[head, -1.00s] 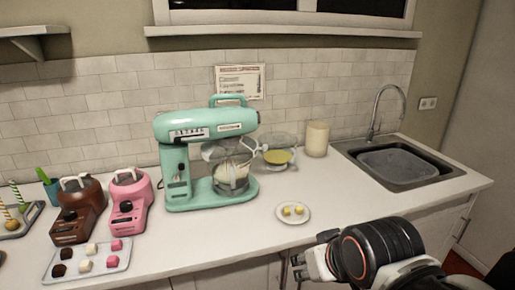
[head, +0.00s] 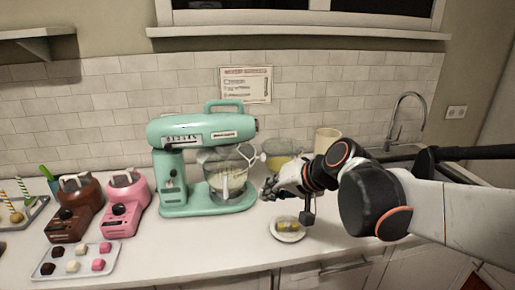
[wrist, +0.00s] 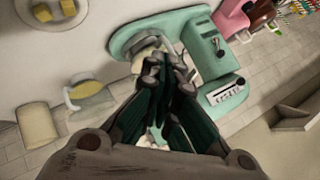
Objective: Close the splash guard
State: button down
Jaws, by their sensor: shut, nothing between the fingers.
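The mint-green stand mixer (head: 205,130) stands on the counter at the centre of the head view. Its bowl (head: 226,178) holds pale contents. The clear splash guard (head: 240,153) shows around the bowl's top, with a pale handle-like part at its right; I cannot tell how far it stands open. My gripper (head: 268,189) is shut and empty, just right of the bowl. In the wrist view, my gripper (wrist: 166,66) points toward the mixer (wrist: 205,45) and covers much of the bowl and guard. I cannot tell whether it touches them.
A bowl of yellow filling (head: 277,158) and a cream canister (head: 327,140) stand behind my arm. A plate with yellow cubes (head: 288,236) lies below my gripper. Pink (head: 125,205) and brown (head: 76,208) small machines and a sweets tray (head: 77,262) are at left.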

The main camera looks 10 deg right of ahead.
jog(key=w+d+m+t+y+p, duration=0.1)
jog(key=w+d+m+y, duration=0.15)
jog(key=w, duration=0.45)
jog(key=w+d+m+t+y+p, duration=0.1)
jog(key=w+d, duration=0.2)
jog(key=w, duration=0.4)
jog(key=w+d+f+m+t+y+p, duration=0.15)
jog(key=w+d+f+m+t, duration=0.3)
jog(key=w+d, duration=0.45)
jog(key=w+a+b, duration=0.3)
jog(key=a+b, duration=0.1)
jog(key=a, duration=0.2)
jog(key=shift+a+f, duration=0.2)
jog(key=shift+a, duration=0.2)
jog(key=shift+w+a, duration=0.1)
